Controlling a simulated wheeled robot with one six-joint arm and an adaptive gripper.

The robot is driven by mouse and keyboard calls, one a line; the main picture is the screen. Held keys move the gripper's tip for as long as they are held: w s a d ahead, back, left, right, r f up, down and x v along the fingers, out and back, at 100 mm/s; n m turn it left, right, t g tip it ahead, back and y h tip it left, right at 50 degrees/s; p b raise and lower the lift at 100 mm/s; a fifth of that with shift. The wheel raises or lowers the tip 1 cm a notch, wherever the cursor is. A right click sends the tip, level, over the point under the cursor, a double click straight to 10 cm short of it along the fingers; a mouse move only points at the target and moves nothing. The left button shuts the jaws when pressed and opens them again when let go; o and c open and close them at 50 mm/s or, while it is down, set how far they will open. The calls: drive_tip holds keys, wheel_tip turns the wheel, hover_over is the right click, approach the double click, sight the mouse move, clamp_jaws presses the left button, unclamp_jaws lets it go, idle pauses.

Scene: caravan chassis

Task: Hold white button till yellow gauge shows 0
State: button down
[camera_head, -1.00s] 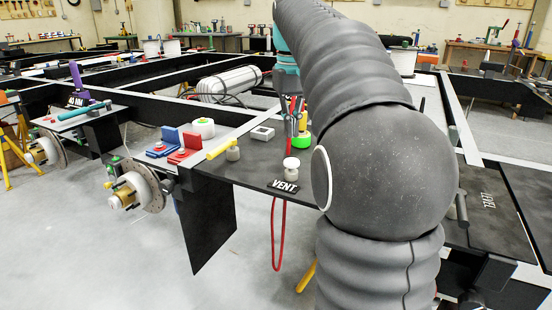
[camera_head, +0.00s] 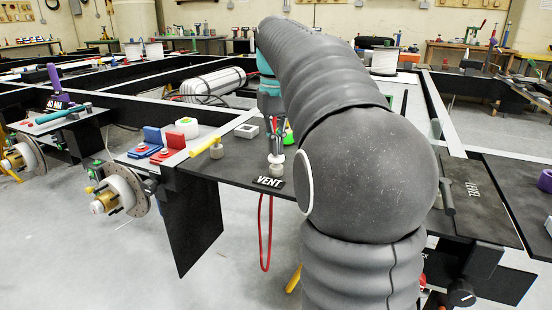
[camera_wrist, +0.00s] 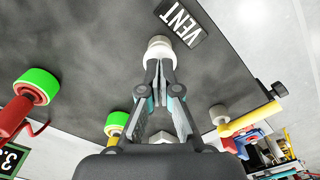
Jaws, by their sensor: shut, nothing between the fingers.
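The white button (camera_head: 275,168) stands on the dark plate beside the VENT label (camera_head: 268,182). In the wrist view, the button (camera_wrist: 159,45) is a pale round knob right at my fingertips, with the label beside it. My gripper (camera_head: 277,151) is shut and empty, pointing down over the button. In the wrist view, my gripper (camera_wrist: 159,66) overlaps the button's near edge; the tips seem to touch it, but I cannot tell how far it is pressed. No yellow gauge face is readable.
A yellow handle (camera_head: 205,145) sits left of the button, near red and blue blocks (camera_head: 168,146). A red hose (camera_head: 266,232) hangs below the plate edge. My arm hides much of the plate's right side.

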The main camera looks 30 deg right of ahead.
drive_tip(key=shift+f+b, duration=0.55)
drive_tip(key=shift+f, duration=0.3)
idle(0.5)
idle(4.7)
wheel_tip(320, 180, up, 3)
drive_tip(key=p, duration=0.3)
drive_tip(key=shift+r, duration=2.05)
